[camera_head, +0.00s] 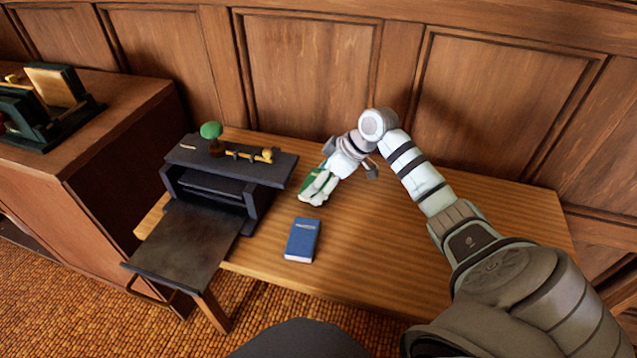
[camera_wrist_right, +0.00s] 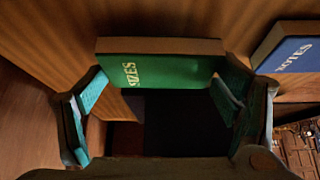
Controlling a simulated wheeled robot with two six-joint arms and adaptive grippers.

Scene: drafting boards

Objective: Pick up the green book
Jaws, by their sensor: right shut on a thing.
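The green book (camera_wrist_right: 165,70), with pale lettering on its cover, lies between the fingers of my right gripper (camera_wrist_right: 163,84) in the right wrist view. The gripper is shut on it. In the head view my right gripper (camera_head: 316,190) is over the back middle of the wooden table, and only a green edge of the book (camera_head: 307,184) shows beside the fingers. I cannot tell whether the book is clear of the tabletop. My left gripper is not in view.
A blue book (camera_head: 302,240) lies on the table just in front of my right gripper; it also shows in the wrist view (camera_wrist_right: 288,48). A dark printer-like box (camera_head: 225,180) with a tray (camera_head: 190,250) stands left. The table's right part (camera_head: 500,230) is clear.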

